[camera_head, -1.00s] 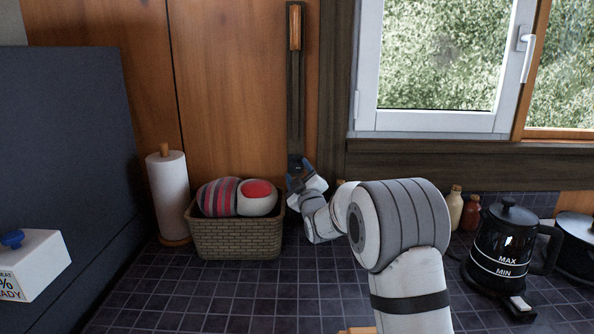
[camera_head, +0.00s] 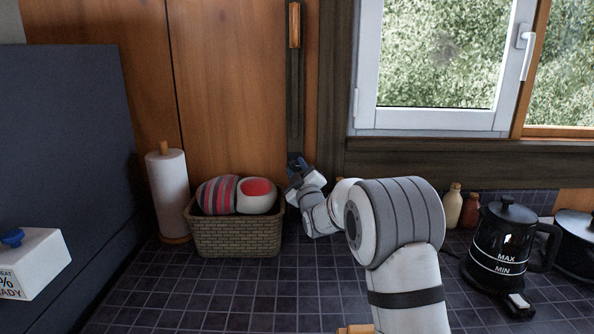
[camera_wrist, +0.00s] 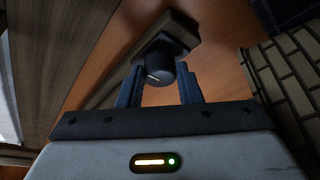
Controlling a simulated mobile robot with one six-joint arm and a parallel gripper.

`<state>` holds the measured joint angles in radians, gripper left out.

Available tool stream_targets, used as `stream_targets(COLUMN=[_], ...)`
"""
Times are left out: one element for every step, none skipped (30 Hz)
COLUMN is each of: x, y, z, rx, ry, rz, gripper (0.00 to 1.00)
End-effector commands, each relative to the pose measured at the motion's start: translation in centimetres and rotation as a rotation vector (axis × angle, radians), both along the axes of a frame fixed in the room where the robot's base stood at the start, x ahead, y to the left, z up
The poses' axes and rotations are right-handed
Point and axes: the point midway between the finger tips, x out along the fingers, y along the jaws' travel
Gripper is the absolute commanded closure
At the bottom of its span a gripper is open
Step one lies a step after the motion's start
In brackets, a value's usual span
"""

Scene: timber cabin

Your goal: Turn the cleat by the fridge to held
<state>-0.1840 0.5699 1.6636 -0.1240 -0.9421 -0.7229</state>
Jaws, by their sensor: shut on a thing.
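The cleat (camera_wrist: 158,70) is a dark round knob with a short white line on its face. It sits on a dark block at the lower end of a strip on the wooden wall. In the wrist view my gripper (camera_wrist: 158,86) has one blue finger on each side of the knob and is shut on it. In the head view my gripper (camera_head: 298,170) is at the foot of the strip (camera_head: 295,100) and hides most of the cleat. The large dark panel at left (camera_head: 65,150) looks like the fridge's side.
A wicker basket (camera_head: 238,238) holding striped and red-white items stands just left of my gripper. A paper towel roll (camera_head: 169,195) is beside it. Bottles (camera_head: 454,206) and a black kettle (camera_head: 503,245) stand at right. The tiled counter (camera_head: 255,300) in front is clear.

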Motion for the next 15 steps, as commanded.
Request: stream_targets(x=[-0.01, -0.02, -0.01, -0.01, -0.01, -0.01, -0.01, -0.01, -0.03, -0.02, -0.02, -0.02, -0.01, -0.01, -0.01], y=[0.03, 0.03, 0.02, 0.01, 0.01, -0.02, -0.03, -0.04, -0.05, -0.05, -0.07, -0.09, -0.09, -0.11, -0.13], z=[-0.02, -0.04, -0.07, -0.09, -0.12, -0.14, -0.16, -0.17, -0.19, -0.21, -0.22, -0.26, -0.28, -0.26, -0.23], rx=[-0.001, -0.004, -0.007, -0.011, -0.015, -0.024, -0.032, -0.042, -0.058, -0.073, -0.089, -0.112, -0.133, -0.154, -0.184], ry=[0.000, 0.000, 0.000, 0.000, 0.000, 0.000, 0.000, -0.002, -0.001, -0.002, -0.002, -0.002, -0.002, -0.003, -0.004], rz=[0.000, 0.000, 0.000, 0.000, 0.000, 0.000, 0.000, 0.000, 0.000, 0.000, 0.000, 0.000, 0.000, 0.000, 0.000], gripper=[0.91, 0.91, 0.91, 0.91, 0.91, 0.91, 0.91, 0.91, 0.91, 0.91, 0.91, 0.91, 0.91, 0.91, 0.91])
